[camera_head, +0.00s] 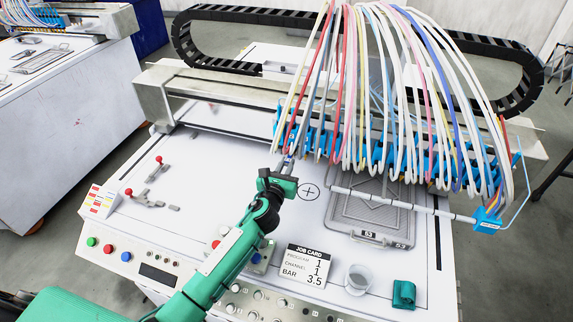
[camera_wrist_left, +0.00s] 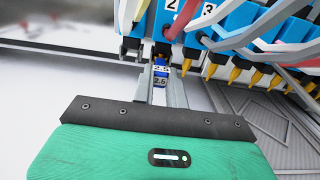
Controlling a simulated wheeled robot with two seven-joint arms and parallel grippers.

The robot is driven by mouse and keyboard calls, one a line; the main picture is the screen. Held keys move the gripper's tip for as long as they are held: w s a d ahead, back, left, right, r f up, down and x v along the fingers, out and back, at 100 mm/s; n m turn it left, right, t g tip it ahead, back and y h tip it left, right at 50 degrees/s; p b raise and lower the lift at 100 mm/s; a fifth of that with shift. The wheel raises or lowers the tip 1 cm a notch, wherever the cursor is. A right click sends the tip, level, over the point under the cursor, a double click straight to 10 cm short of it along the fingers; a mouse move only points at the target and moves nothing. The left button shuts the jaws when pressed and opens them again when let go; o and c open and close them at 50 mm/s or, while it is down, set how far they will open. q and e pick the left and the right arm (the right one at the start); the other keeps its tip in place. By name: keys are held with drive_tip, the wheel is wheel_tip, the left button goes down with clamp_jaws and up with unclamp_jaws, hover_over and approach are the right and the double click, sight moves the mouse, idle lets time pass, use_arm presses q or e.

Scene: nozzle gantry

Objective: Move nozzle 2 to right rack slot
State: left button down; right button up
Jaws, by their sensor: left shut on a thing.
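My left gripper (camera_head: 287,164) reaches in under the left end of the nozzle row. In the left wrist view its two grey fingers (camera_wrist_left: 162,88) are shut on a small blue nozzle with a white 2.5 label (camera_wrist_left: 161,72). The nozzle is directly below the blue holder marked 2 (camera_wrist_left: 172,6); whether it is still joined to it cannot be told. The holder marked 3 (camera_wrist_left: 208,9) is to its right, with several brass-tipped nozzles (camera_wrist_left: 235,76) beyond. I cannot make out the right rack slot. My right gripper is not in view.
Coloured hoses (camera_head: 385,80) arch densely over the blue holders. A grey tray (camera_head: 345,215) lies right of my gripper, under a white bar (camera_head: 390,200). A job card (camera_head: 307,265), clear cup (camera_head: 359,278) and green item (camera_head: 404,294) stand in front. Red-knobbed clamps (camera_head: 158,160) are left.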

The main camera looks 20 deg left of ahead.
use_arm(q)
drive_tip(key=s+p, duration=0.1)
drive_tip(key=s, duration=0.5)
idle(1.0)
drive_tip(key=shift+a, duration=0.1)
